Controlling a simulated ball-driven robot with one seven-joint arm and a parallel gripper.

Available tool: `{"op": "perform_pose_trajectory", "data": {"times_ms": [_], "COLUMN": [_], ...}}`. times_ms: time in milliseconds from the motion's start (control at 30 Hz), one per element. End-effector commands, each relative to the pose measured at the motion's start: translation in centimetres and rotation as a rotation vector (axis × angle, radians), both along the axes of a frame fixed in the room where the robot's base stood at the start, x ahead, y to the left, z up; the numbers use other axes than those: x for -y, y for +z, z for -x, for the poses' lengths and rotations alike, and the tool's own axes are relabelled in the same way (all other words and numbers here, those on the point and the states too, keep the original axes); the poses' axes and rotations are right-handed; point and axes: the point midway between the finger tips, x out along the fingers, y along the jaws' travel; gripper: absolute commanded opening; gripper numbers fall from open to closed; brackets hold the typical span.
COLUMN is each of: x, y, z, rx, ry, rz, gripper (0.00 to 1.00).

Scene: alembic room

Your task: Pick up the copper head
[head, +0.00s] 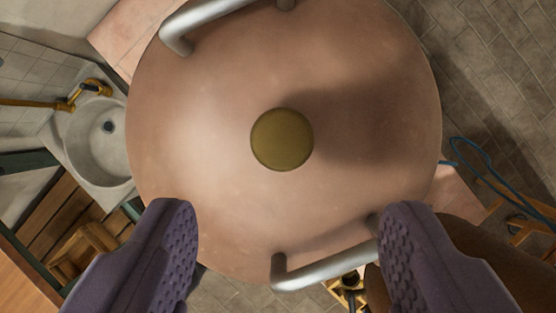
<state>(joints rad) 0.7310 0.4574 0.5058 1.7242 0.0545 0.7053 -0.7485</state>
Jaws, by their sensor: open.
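The copper head (210,115) is a large round copper dome that fills the middle of the head view, seen from above. A brass-coloured round cap (282,139) sits at its centre. One silver bar handle (330,265) is at its lower edge and another silver handle (205,18) is at its upper left edge. My gripper (287,235) is open, with one purple textured finger on each side of the lower handle. The fingers look apart from the handle. The gap in depth between them and the handle is hard to tell.
A white basin (97,150) with a brass tap (85,92) is at the left. Wooden slatted furniture (60,220) stands at lower left. A blue hose or cable (490,160) and a wooden frame (530,215) are at the right. Bare tiled floor (490,70) shows at upper right.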

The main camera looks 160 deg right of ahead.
Motion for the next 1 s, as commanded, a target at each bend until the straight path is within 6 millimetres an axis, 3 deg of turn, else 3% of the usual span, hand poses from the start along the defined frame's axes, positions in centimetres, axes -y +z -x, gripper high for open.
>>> {"op": "perform_pose_trajectory", "data": {"times_ms": [500, 767, 867, 1000], "x": [-1.3, -1.3, -1.3, -1.3], "y": [-6.7, -7.2, -7.2, -7.1], "z": [-2.4, -2.5, -2.5, -2.5], "rx": [-0.005, -0.003, -0.003, -0.002], "ry": [0.005, 0.003, 0.002, 0.002], "rz": [-0.004, -0.002, -0.002, -0.003], "gripper": [0.67, 0.67, 0.48, 0.16]}}
